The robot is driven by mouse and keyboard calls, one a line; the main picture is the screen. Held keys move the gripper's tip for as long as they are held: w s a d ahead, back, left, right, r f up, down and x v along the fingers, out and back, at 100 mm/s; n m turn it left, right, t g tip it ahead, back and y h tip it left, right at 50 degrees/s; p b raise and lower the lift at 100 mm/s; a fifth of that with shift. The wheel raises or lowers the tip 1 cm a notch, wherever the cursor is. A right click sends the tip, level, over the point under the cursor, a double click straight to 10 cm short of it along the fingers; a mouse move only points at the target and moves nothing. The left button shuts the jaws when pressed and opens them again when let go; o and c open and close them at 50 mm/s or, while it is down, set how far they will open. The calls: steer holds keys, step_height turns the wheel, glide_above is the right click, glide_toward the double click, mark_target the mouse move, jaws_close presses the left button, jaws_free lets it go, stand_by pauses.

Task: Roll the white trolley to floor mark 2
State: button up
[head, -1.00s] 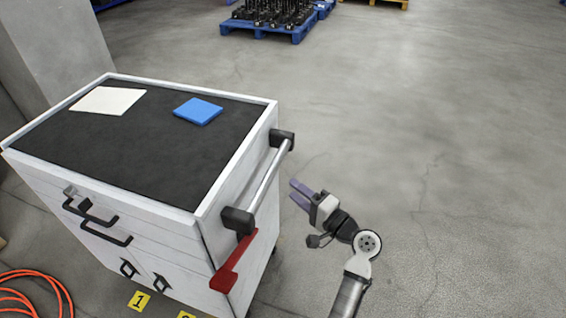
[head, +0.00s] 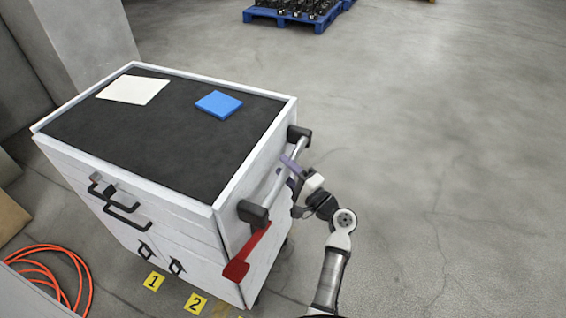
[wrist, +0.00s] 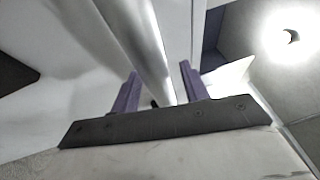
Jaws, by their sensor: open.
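The white trolley (head: 152,208) stands at the left in the head view, with a dark top and a steel push bar (head: 271,195) along its right side. A red lever (head: 246,254) hangs below the bar's near end. My gripper (head: 290,172) is open at the bar, one purple finger seen across it. In the wrist view the bar (wrist: 148,45) runs between the two spread fingers of my gripper (wrist: 159,88); whether they touch it I cannot tell. Yellow floor mark 2 (head: 195,303) lies by the trolley's near foot, right of mark 1 (head: 153,281).
A white sheet (head: 133,90) and a blue pad (head: 218,104) lie on the trolley top. An orange hose (head: 62,270) coils at lower left. A pillar (head: 85,40) stands behind the trolley. A loaded blue pallet (head: 290,18) is far back. Floor at right is clear.

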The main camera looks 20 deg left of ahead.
steer(key=shift+w+a+r, duration=0.1)
steer(key=shift+w+a, duration=0.2)
steer(key=shift+a, duration=0.35)
jaws_close()
